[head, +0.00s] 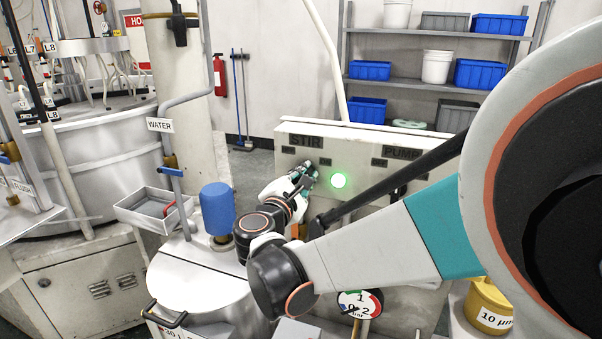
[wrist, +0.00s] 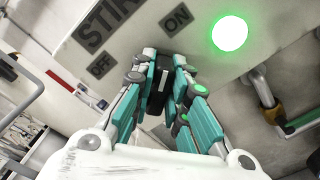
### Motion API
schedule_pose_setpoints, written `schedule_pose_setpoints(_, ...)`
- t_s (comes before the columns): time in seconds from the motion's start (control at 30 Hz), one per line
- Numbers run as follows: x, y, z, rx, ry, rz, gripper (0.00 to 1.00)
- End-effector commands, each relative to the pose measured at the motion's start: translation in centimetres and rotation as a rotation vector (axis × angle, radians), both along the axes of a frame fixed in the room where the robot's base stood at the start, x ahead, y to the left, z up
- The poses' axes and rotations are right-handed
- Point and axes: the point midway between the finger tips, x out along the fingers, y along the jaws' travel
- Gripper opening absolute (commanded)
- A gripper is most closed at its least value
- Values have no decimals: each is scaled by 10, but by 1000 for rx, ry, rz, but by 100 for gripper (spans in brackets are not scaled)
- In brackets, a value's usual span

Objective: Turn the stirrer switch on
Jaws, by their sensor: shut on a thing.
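The stirrer panel is a pale box (head: 362,133) marked STIR on the left and PUMP on the right in the head view. In the wrist view the STIR label (wrist: 108,20) sits above an OFF label (wrist: 101,66) and an ON label (wrist: 177,19). A round green lamp glows (head: 338,180); it also shows in the wrist view (wrist: 230,33). My gripper (head: 308,172) is at the panel's face below STIR. In the wrist view its fingers (wrist: 163,75) are closed around a dark switch lever (wrist: 158,88), which they mostly hide. The lever's exact angle cannot be told.
A blue-capped motor (head: 217,208) stands on a steel tank lid left of my gripper. A grey tray (head: 158,209) and a WATER pipe (head: 166,120) are farther left. A pressure gauge (head: 360,303) is below the panel. A yellow 10 µm tub (head: 488,307) stands at right.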

Motion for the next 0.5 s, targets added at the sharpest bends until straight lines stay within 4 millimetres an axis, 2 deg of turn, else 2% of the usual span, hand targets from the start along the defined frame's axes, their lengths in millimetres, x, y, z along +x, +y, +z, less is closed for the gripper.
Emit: schedule_pose_setpoints(0.5,-1,-1,-1,125,-45,-1,0)
